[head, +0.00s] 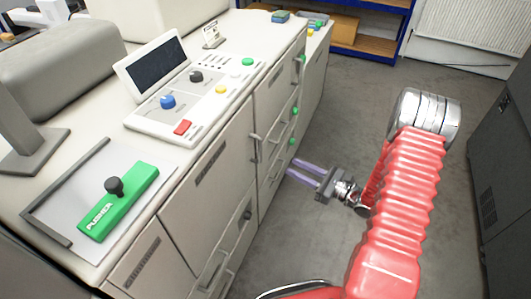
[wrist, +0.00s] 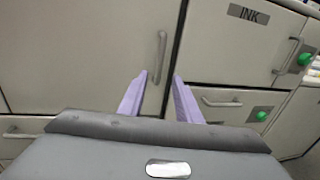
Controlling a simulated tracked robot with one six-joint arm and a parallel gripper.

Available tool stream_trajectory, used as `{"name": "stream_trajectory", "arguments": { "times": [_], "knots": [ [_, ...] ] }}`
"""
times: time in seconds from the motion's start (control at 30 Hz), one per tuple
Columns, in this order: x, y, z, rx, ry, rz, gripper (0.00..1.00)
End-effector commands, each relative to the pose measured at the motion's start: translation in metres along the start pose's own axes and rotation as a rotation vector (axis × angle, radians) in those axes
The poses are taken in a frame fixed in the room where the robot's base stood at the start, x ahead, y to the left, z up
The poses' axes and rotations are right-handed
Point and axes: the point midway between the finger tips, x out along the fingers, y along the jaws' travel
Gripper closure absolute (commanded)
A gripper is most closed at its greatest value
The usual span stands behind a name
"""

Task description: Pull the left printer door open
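The left printer door (head: 208,178) is a large pale panel on the front of the white cabinet and looks closed. It also fills the left of the wrist view (wrist: 75,60). Its upright light bar handle (head: 253,148) is near the door's right edge, also in the wrist view (wrist: 161,55). My gripper (head: 292,167) is open and empty, with its two purple fingers pointing at the cabinet front. In the wrist view my gripper (wrist: 160,75) has the handle's lower end lined up between its fingertips. The fingers look short of the handle; the exact gap is unclear.
Right of the door, an INK drawer (wrist: 235,40) has a handle and a green knob (wrist: 306,59). Lower drawers with bar handles lie beneath. On the counter are a control panel (head: 165,95) and a green PUSHER block (head: 118,202). The grey floor (head: 340,120) is clear.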

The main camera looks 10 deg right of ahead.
Motion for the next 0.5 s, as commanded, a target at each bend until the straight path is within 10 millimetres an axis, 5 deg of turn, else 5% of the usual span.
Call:
{"name": "stream_trajectory", "arguments": {
  "times": [0.5],
  "knots": [
    [0.006,-0.0008,-0.0009,0.002,-0.001,-0.003,0.69]
  ]
}}
